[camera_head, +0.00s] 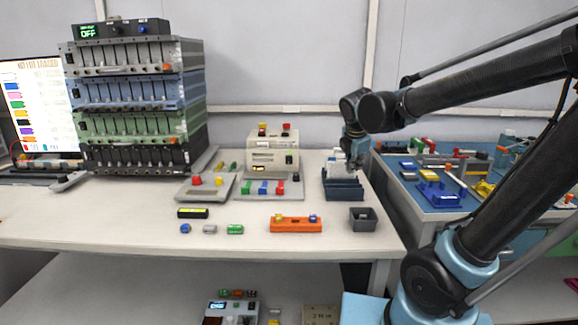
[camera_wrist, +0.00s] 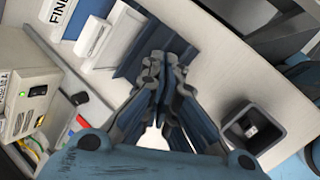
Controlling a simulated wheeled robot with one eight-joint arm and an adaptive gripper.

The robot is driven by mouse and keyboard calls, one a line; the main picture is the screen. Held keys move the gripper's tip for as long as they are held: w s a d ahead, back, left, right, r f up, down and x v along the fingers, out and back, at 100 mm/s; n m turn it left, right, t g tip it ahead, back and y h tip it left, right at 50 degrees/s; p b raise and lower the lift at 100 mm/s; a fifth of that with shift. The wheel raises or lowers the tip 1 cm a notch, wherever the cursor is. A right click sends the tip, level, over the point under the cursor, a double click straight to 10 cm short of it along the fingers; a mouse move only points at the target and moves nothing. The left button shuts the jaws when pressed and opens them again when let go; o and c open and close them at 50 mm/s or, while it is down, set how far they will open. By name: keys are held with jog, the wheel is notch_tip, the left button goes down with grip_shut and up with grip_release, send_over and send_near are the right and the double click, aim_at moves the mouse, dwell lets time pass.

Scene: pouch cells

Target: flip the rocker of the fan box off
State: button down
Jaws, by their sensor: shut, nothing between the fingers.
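No label reading "fan" is legible. A beige box (camera_head: 262,158) with a small black switch and a green spot stands at the back middle of the bench, and may be the fan box. It also shows at the left edge of the wrist view (camera_wrist: 22,88), where its dark switch (camera_wrist: 38,91) has a green spot. I cannot tell which way the switch is tipped. My gripper (camera_head: 354,164) is shut and empty, pointing down near the dark blue slotted holder, to the right of the beige box. In the wrist view my gripper (camera_wrist: 160,72) is apart from the box.
The dark blue holder (camera_head: 343,188) is by my fingers, with a small grey bin (camera_head: 363,218) in front. An orange block (camera_head: 296,225) lies nearer the front. A tall rack (camera_head: 140,105) stands left, topped by a dark box (camera_head: 120,29) showing "OFF".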

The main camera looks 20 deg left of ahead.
aim_at(289, 160)
jog(key=w+a+r+n+t+y, duration=0.2)
jog(key=a+n, duration=1.2)
jog(key=a, duration=0.9)
jog(key=x, duration=0.9)
jog(key=shift+a+f, duration=0.1)
jog(key=shift+f, duration=0.35)
jog(key=shift+w+a+f, duration=0.1)
jog(key=shift+w+a, duration=0.15)
jog(key=shift+w, duration=0.8)
jog(key=shift+w+a, duration=0.2)
jog(key=shift+w, duration=0.55)
jog(key=shift+f, duration=0.1)
